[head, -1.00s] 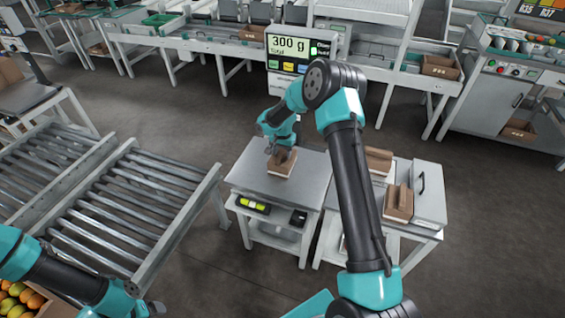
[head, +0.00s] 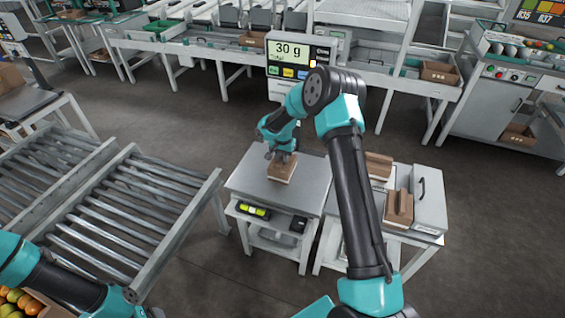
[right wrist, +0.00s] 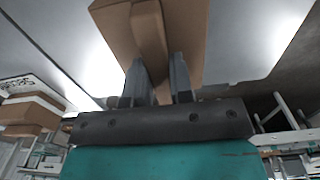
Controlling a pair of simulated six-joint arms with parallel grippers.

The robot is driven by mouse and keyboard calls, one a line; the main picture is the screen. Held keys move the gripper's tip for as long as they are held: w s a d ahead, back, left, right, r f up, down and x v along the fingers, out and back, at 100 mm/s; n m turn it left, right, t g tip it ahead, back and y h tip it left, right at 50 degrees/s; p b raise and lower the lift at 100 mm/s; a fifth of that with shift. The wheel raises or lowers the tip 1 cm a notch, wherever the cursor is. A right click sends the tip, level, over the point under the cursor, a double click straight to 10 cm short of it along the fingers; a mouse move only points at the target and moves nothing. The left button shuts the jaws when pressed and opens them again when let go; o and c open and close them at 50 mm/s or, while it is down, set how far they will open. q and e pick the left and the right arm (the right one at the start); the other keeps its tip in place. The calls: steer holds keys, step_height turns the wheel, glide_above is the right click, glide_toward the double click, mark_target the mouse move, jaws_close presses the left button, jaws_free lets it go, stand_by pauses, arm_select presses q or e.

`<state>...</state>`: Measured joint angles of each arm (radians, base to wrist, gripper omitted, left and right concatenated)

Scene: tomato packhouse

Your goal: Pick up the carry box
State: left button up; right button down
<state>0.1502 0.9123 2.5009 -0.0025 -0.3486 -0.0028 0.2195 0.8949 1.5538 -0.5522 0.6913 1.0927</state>
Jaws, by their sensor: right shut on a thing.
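The carry box (head: 283,171) is a small brown carton with a handle strip, at the scale table's grey top (head: 248,185) in the head view. My right gripper (head: 281,156) is directly above it. In the right wrist view, the gripper's two fingers (right wrist: 158,82) are shut on the handle of the carry box (right wrist: 188,45). Whether the box is just clear of the plate or still touching it is hard to tell. My left arm comes in at the lower left of the head view; its gripper is cut off or too unclear to read.
The scale display (head: 290,50) reads 30 g behind the table. More brown boxes (head: 398,206) stand on the side table to the right. A roller conveyor (head: 130,215) lies to the left, and a fruit crate (head: 40,306) is at the lower left.

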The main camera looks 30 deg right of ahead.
steer(key=shift+r, duration=0.4)
step_height(320, 180, up, 3)
steer(key=s+a+r, duration=0.1)
steer(key=s+a, duration=0.7)
steer(key=s, duration=0.5)
steer(key=shift+s+a, duration=0.2)
steer(key=shift+s, duration=0.15)
steer(key=shift+r, duration=0.1)
